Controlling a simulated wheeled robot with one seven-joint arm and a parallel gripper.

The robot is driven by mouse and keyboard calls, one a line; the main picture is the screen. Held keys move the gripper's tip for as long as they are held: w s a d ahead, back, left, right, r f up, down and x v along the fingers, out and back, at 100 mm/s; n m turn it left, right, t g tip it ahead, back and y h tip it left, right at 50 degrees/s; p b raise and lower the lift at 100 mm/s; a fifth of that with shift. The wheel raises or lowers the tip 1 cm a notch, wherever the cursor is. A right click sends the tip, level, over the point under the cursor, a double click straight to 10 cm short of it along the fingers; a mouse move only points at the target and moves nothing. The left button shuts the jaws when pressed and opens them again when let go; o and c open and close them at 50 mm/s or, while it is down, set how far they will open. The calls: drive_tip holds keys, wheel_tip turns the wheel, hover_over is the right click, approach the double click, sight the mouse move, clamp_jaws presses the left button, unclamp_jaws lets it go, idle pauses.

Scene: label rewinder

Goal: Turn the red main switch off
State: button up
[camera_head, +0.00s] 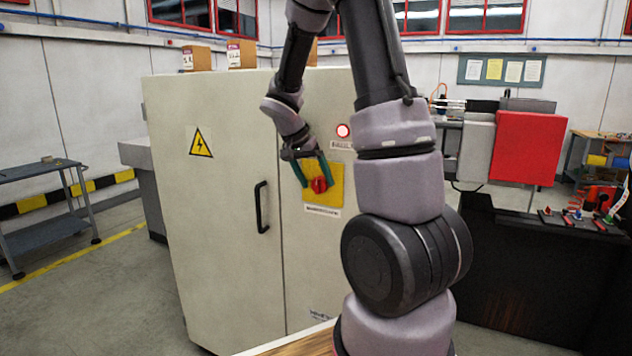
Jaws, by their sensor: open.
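The red main switch (319,185) sits on a yellow plate (336,190) on the front of a pale cabinet (220,230). My gripper (316,179) is in front of the plate, with its two green fingers apart. One finger is at the left of the red knob and the other reaches over or beside its upper right. I cannot tell whether either finger touches the knob. The knob's exact angle is too small to read. A label strip lies below the plate.
A round red-rimmed lamp (343,131) is above the plate. A black door handle (262,207) stands out to the left. Boxes (241,54) rest on the cabinet top. A wooden surface edge (300,343) is low in front. A metal table (45,175) stands far left.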

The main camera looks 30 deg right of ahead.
drive_tip(key=shift+d+f, duration=0.2)
drive_tip(key=shift+f, duration=0.15)
drive_tip(key=c, duration=1.4)
